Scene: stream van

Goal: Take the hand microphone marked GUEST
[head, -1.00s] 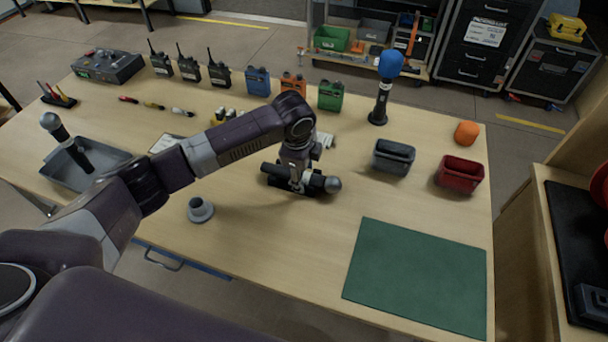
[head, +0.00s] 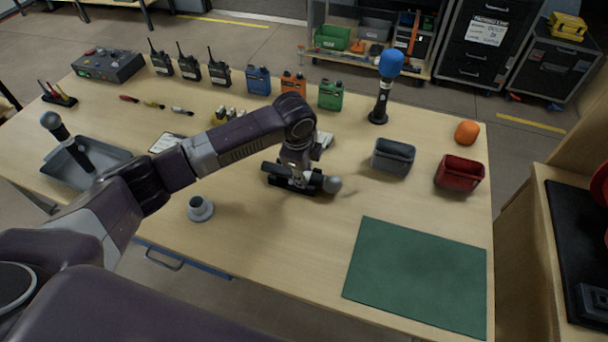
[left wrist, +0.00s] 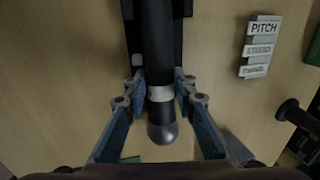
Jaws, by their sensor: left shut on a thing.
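A dark hand microphone with a silver ball head (head: 332,184) and a pale band lies level over a black rest (head: 284,187) in the middle of the table. My left gripper (head: 302,181) is shut on it, pointing down. The left wrist view shows the microphone (left wrist: 160,132) between the blue fingers of my left gripper (left wrist: 160,92). No GUEST mark can be read on it. A second microphone (head: 54,126) leans in a grey tray (head: 107,163) at the left. A third, with a blue foam cover (head: 390,64), stands upright at the back.
A grey bin (head: 393,157), a red bin (head: 460,173) and an orange foam ball (head: 467,132) sit at the right. A green mat (head: 417,275) lies bare at the front right. A grey round holder (head: 200,209) stands near the front edge. Radios (head: 218,72) line the back.

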